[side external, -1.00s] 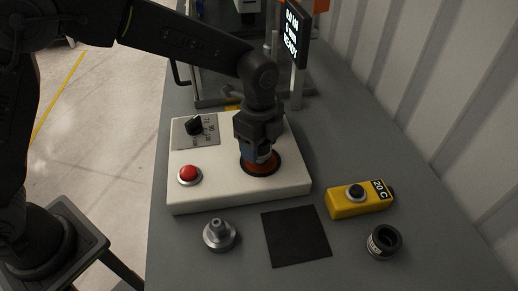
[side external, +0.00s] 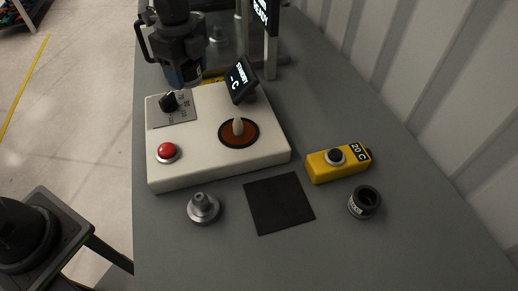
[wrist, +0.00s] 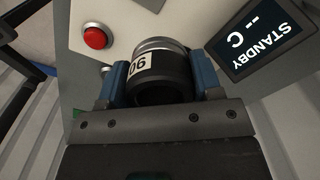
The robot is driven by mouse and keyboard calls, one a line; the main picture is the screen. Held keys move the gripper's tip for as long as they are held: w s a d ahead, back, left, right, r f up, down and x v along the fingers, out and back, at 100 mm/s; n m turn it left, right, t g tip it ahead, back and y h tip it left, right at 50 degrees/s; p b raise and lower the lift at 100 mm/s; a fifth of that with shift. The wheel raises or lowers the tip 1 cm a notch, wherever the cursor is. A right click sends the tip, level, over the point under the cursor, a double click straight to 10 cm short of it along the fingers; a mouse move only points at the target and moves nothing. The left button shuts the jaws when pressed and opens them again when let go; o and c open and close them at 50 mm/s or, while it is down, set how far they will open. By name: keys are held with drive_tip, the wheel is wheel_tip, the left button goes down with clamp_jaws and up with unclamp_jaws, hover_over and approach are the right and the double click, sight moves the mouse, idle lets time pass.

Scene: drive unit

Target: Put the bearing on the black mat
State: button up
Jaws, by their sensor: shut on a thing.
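My gripper (side external: 187,80) is above the back left edge of the white heater box, away from the mat. In the wrist view its two blue fingers (wrist: 162,82) are shut on a dark ring with a silver rim and a white number label, which I take as the bearing (wrist: 166,88). In the side view the held ring is mostly hidden by the fingers. The black mat (side external: 279,203) lies flat and empty on the grey bench, in front of the heater box.
The white heater box (side external: 212,165) carries a bare cone (side external: 238,126), knob, red button (side external: 167,151) and tilted STANDBY display (side external: 241,80). Around the mat stand a metal stepped part (side external: 203,208), yellow 20 C device (side external: 338,163) and similar labelled black ring (side external: 364,202).

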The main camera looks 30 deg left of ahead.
drive_tip(key=shift+n, duration=0.4)
drive_tip(key=s+d+f, duration=0.1)
drive_tip(key=d, duration=0.3)
drive_tip(key=s+d+f, duration=0.2)
drive_tip(key=d, duration=0.3)
drive_tip(key=s+d+f, duration=0.1)
drive_tip(key=d, duration=0.4)
drive_tip(key=shift+s+d+f, duration=0.1)
drive_tip(key=shift+s+f, duration=0.1)
drive_tip(key=shift+s, duration=0.05)
hover_over(278, 201)
wheel_tip(278, 201, down, 7)
drive_tip(key=shift+f, duration=2.05)
drive_tip(key=o, duration=1.1)
drive_tip(key=shift+f, duration=0.2)
wheel_tip(278, 201, up, 12)
drive_tip(key=shift+r, duration=0.25)
